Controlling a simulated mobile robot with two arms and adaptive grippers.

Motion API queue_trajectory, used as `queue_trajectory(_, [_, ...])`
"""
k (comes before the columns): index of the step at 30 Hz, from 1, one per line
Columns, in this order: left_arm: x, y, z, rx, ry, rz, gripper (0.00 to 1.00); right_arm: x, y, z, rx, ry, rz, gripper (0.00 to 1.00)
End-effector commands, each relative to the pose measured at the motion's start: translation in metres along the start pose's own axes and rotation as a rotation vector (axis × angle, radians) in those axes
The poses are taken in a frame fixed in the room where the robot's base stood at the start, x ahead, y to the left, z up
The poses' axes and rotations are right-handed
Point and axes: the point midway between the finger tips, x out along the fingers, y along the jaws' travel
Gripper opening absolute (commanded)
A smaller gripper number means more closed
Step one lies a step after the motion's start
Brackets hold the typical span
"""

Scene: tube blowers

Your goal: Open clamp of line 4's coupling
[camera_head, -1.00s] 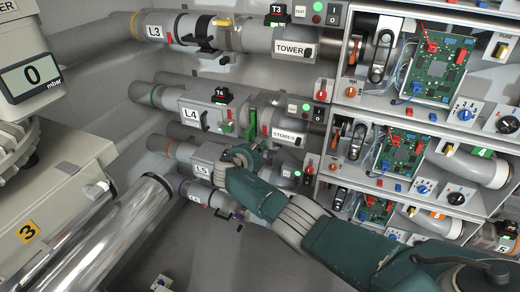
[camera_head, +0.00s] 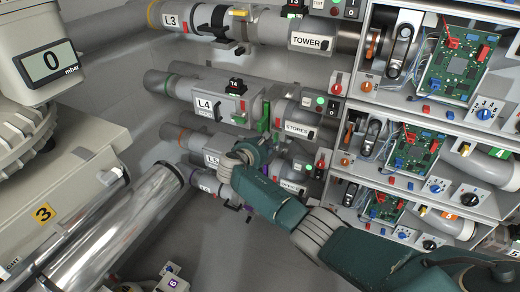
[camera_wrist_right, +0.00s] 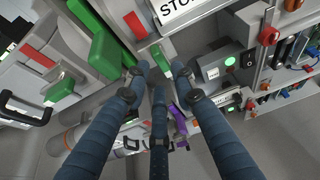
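Line 4's pipe carries a white L4 label (camera_head: 204,106) on a grey housing. Its coupling has a green clamp lever (camera_head: 265,116) at the right end, beside the pipe marked STORES (camera_head: 300,131). In the right wrist view a large green lever (camera_wrist_right: 103,52) stands left of my fingertips, with a smaller green part (camera_wrist_right: 165,55) just beyond them. My right gripper (camera_head: 255,150) is just below line 4's coupling in the head view. Its three blue fingers (camera_wrist_right: 160,72) have their tips near one another, with nothing clearly held. Contact with the lever cannot be told. My left gripper is not in view.
Line 3's pipe (camera_head: 171,20) runs above and line 5's pipe (camera_head: 190,142) lies close below, partly behind my gripper. Shelves with green circuit boards (camera_head: 455,68) stand at right. A purple lever (camera_wrist_right: 180,124) is close to my fingers. Grey floor is open lower centre.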

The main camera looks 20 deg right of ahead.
Motion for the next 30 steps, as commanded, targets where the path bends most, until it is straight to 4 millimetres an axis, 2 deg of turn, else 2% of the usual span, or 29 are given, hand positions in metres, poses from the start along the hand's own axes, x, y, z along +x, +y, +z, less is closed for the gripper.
queue_trajectory(6, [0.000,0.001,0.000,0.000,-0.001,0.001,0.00,-0.046,0.001,-0.002,0.001,0.002,0.004,0.26])
queue_trajectory(12, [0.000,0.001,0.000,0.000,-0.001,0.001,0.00,-0.073,0.001,-0.001,-0.001,0.001,0.002,0.26])
queue_trajectory(17, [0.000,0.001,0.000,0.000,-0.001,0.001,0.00,-0.080,0.001,-0.002,-0.002,0.002,0.001,0.26])
queue_trajectory(30, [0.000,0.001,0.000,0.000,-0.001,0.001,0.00,-0.080,0.001,-0.002,-0.002,0.003,0.001,0.26])
